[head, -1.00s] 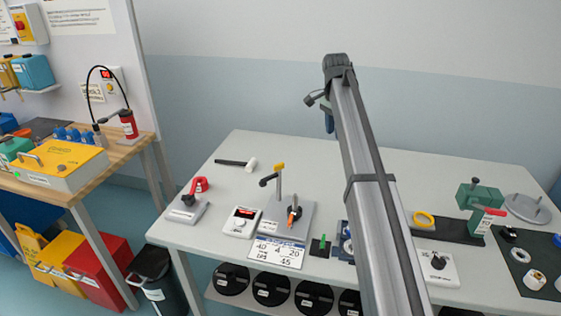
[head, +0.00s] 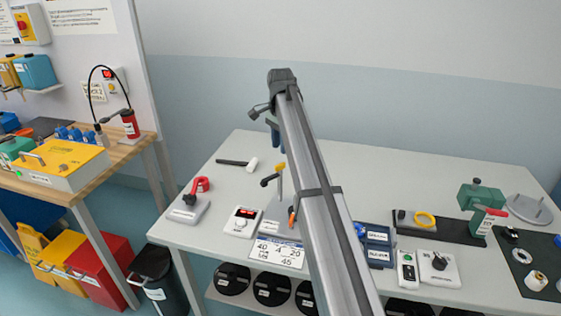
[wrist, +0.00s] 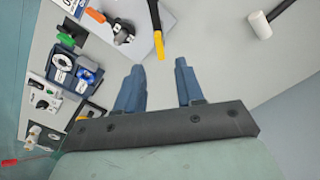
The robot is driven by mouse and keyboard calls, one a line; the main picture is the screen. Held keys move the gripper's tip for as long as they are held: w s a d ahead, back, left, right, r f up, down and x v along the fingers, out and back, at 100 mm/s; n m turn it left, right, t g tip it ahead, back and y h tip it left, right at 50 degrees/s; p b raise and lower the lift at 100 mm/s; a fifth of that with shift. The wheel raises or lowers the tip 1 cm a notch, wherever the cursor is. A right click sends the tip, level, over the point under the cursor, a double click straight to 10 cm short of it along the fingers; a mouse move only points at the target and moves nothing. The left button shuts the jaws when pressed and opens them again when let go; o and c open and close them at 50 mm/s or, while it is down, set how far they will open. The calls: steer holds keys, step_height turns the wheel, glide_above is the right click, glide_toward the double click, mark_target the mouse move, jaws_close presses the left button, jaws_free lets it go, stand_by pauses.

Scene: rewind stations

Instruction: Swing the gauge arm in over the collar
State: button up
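The gauge arm (head: 268,181) is a dark bar by a post with a yellow top, at the back of a grey base plate (head: 270,211) in the head view. In the wrist view the gauge arm (wrist: 156,32) shows as a dark bar with a yellow end, just ahead of my fingertips. A dark round fitting with an orange lever, seemingly the collar (wrist: 124,34), sits to its left on the plate. My own arm mostly hides it in the head view. My gripper (head: 273,130) is above the table behind the gauge arm. Its fingers (wrist: 160,66) are apart, with nothing between them.
A white-headed hammer (head: 238,163) lies at the back left. A red-handled stand (head: 188,208), a display box (head: 241,221) and a number card (head: 277,252) are near the front left.

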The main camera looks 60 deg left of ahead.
mark_target(281, 164)
step_height(281, 164, down, 7)
steer(key=shift+r, duration=0.1)
stand_by(0.3)
steer(key=shift+c, duration=0.2)
jaws_close()
stand_by(1.2)
